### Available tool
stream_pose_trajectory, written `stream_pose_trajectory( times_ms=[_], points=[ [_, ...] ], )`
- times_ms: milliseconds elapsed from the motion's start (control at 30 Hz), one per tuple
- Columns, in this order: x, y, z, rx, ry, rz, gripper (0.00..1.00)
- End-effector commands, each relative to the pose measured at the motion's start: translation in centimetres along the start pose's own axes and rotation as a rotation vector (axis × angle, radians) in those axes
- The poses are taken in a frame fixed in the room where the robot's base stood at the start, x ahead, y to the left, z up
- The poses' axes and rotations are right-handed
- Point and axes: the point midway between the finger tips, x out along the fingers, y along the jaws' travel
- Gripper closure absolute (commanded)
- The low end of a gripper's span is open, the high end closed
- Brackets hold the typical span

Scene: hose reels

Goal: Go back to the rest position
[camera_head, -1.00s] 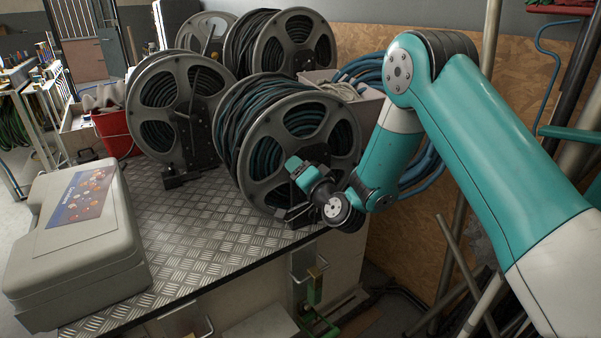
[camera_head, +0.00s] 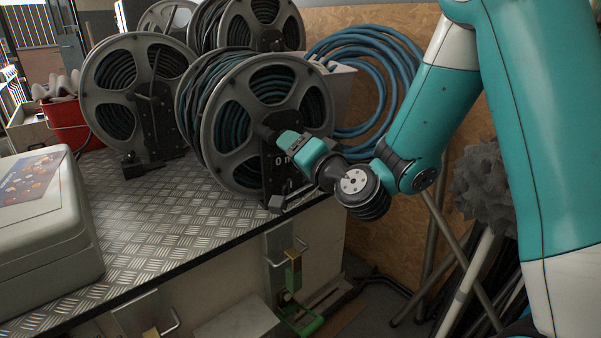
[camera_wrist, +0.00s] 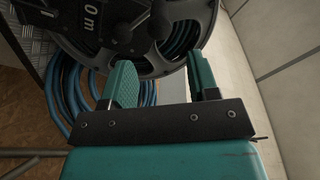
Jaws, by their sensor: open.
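My gripper (camera_wrist: 162,82) is open in the wrist view, its two teal fingers apart with nothing held between them. Beyond the fingertips is a hose reel (camera_wrist: 120,35) with a dark bracket and a "0 m" label. In the head view the same reel (camera_head: 221,118), with dark green hose, stands at the right front of the metal-topped bench. My wrist is just in front of this reel's lower right side. The fingertips are hidden in the head view, and I cannot tell whether they touch the reel.
Several other reels stand behind and left, one nearby at left (camera_head: 92,82). A grey case (camera_head: 45,250) lies on the bench top (camera_head: 150,225). A blue hose coil (camera_head: 388,50) hangs on the board wall (camera_head: 345,232). Poles (camera_head: 462,290) lean at right.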

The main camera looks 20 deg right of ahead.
Motion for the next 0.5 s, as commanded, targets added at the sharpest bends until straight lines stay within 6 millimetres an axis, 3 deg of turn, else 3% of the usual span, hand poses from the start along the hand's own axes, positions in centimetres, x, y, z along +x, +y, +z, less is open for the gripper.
stream_pose_trajectory(
  times_ms=[200,500],
  points=[
    [-1.39,0.06,0.04,0.001,0.001,0.0,0.45],
    [-1.45,-0.03,-0.01,0.001,0.0,0.0,0.45]
  ],
)
